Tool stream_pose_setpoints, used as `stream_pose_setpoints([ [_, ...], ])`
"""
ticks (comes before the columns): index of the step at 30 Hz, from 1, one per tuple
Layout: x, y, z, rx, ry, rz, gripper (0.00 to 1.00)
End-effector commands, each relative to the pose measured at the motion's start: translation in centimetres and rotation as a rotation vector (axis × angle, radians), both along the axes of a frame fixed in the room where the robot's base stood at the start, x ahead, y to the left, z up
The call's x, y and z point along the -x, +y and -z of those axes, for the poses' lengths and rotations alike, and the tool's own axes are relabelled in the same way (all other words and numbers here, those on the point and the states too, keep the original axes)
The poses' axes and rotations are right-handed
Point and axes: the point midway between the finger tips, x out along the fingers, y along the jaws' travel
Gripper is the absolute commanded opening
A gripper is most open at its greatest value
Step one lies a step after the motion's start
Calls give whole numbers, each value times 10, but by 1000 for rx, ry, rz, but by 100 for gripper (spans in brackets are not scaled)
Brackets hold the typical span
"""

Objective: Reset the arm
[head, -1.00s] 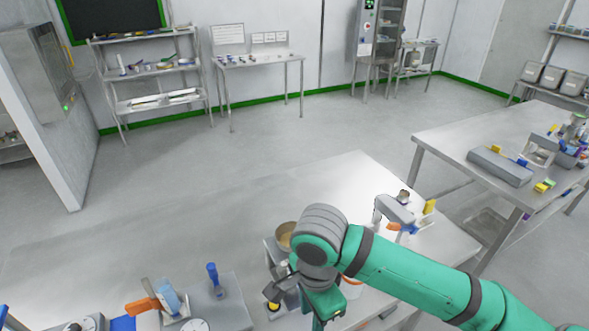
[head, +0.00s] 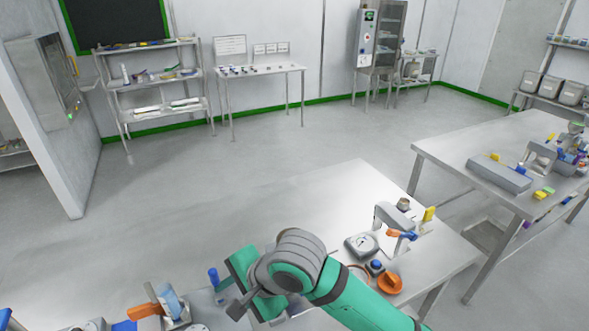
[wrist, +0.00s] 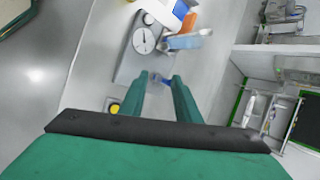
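My arm (head: 345,290) is green with grey joints and reaches over the near steel bench (head: 330,195) in the head view. Its wrist is folded above the bench's front part. My gripper (wrist: 161,80) shows in the wrist view as two green fingers with a gap between them, so it is open. Nothing is held between the fingers. Past the fingertips a blue-handled item (wrist: 163,76) stands on the bench, apart from them as far as I can tell. In the head view the fingertips cannot be made out clearly.
A dial device (head: 362,245), an orange knob (head: 390,284) and a grey clamp-like stand (head: 392,215) sit right of my wrist. A blue-handled tool (head: 215,279) and an orange-handled item (head: 146,310) stand left. The bench's far middle is clear. A second bench (head: 450,150) stands right.

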Motion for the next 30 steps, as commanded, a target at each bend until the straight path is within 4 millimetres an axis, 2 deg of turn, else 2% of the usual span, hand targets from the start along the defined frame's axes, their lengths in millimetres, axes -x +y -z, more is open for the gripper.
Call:
stream_pose_setpoints([
  [1, -3, 18, -7, -73, -40, -23, 30],
  [6, -16, 61, -38, -276, -200, -68, 30],
  [9, -24, 78, -56, -382, -295, -72, 30],
  [15, -37, 98, -85, -561, -479, -39, 30],
  [22, -51, 97, -100, -688, -676, 72, 30],
  [26, -57, 87, -96, -713, -775, 159, 30],
  [30, -60, 72, -82, -701, -869, 263, 30],
])
